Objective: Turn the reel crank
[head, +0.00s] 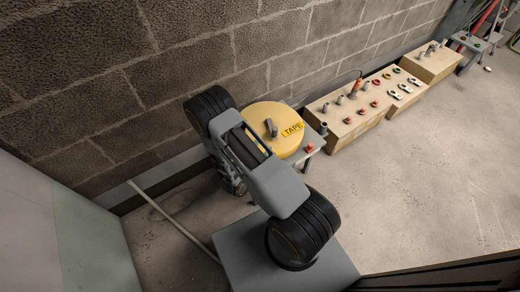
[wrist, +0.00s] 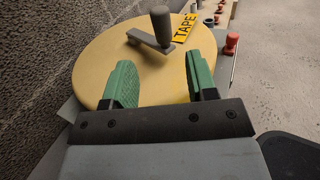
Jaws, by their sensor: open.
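The yellow reel (head: 262,115) with a "TAPE" label stands by the block wall, beyond my arm in the head view. It also shows as a large disc in the wrist view (wrist: 98,62). Its grey crank (head: 271,128) sits on the face; in the wrist view the crank (wrist: 160,24) has a flat arm and an upright dark handle. My gripper (wrist: 160,80) has two green fingers, spread apart and empty, over the near part of the disc. The crank handle lies beyond the fingertips, between their lines and nearer the right one. My arm hides the gripper in the head view.
A small red knob (wrist: 231,42) stands right of the reel. Wooden blocks (head: 345,125) holding several fittings run along the wall to the right. A thin pale rod (head: 172,222) lies at left. The concrete floor (head: 430,180) at right is clear.

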